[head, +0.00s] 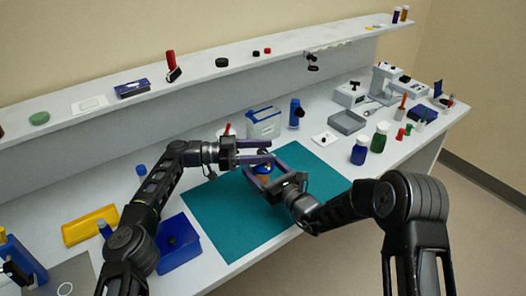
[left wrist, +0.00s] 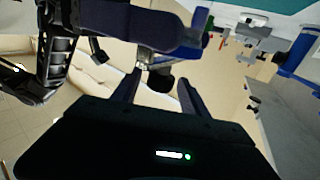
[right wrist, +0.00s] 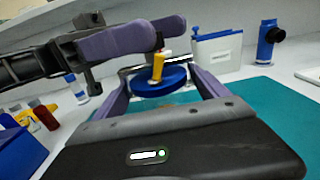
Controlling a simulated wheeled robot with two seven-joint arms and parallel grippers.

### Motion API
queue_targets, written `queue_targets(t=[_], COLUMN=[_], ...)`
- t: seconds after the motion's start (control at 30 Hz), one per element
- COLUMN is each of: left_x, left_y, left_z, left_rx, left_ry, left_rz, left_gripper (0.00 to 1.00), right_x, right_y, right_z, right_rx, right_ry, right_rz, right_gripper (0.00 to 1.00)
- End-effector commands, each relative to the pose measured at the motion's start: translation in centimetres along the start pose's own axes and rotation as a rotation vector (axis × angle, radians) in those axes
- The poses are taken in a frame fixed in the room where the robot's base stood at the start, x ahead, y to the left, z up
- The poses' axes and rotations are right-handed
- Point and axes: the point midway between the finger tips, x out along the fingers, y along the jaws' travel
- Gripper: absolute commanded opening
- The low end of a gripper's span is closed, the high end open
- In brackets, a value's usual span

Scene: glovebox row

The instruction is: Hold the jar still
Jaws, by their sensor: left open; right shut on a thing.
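The jar shows as a small piece with a blue top (head: 264,169) and brownish body, low over the teal mat, mostly hidden by my grippers. My right gripper (head: 266,176) is shut on it, one finger on each side. In the right wrist view its round blue top (right wrist: 160,84) lies between my right fingers, with a small yellow piece (right wrist: 158,67) standing above it. My left gripper (head: 272,151) is open just above the jar; its purple fingers (right wrist: 132,40) cross the right wrist view near the yellow piece. I cannot tell whether they touch it.
The teal mat (head: 225,225) lies under both grippers. A blue bin (head: 178,255) and yellow tray (head: 90,226) stand left. A white box (head: 263,124) stands behind, and a blue bottle (head: 359,152) and green bottle (head: 380,138) right. A shelf (head: 190,79) runs along the back.

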Motion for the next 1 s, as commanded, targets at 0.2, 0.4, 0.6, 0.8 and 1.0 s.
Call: queue_targets(t=[0.2,0.4,0.6,0.8,1.0], left_x=[0.0,0.0,0.0,0.0,-0.1], left_y=[0.0,0.0,0.0,0.0,-0.1], left_z=[-0.2,-1.8,-5.4,-8.8,-10.0], left_rx=[0.001,0.003,0.005,0.002,0.0], left_ry=[0.002,0.001,-0.001,0.0,0.0], left_rz=[0.001,0.001,0.001,0.001,-0.001], left_gripper=[0.52,0.52,0.52,0.52,0.52], right_x=[0.0,0.0,0.0,0.0,0.0], right_y=[-0.1,-0.1,-0.1,-0.1,-0.1], right_z=[0.1,0.1,0.1,0.1,0.1], right_rx=[-0.001,-0.001,0.0,0.0,0.0], right_ry=[-0.002,-0.002,-0.002,-0.002,-0.001], right_rz=[-0.002,-0.002,-0.002,-0.002,-0.002], right_gripper=[0.23,0.23,0.23,0.23,0.23])
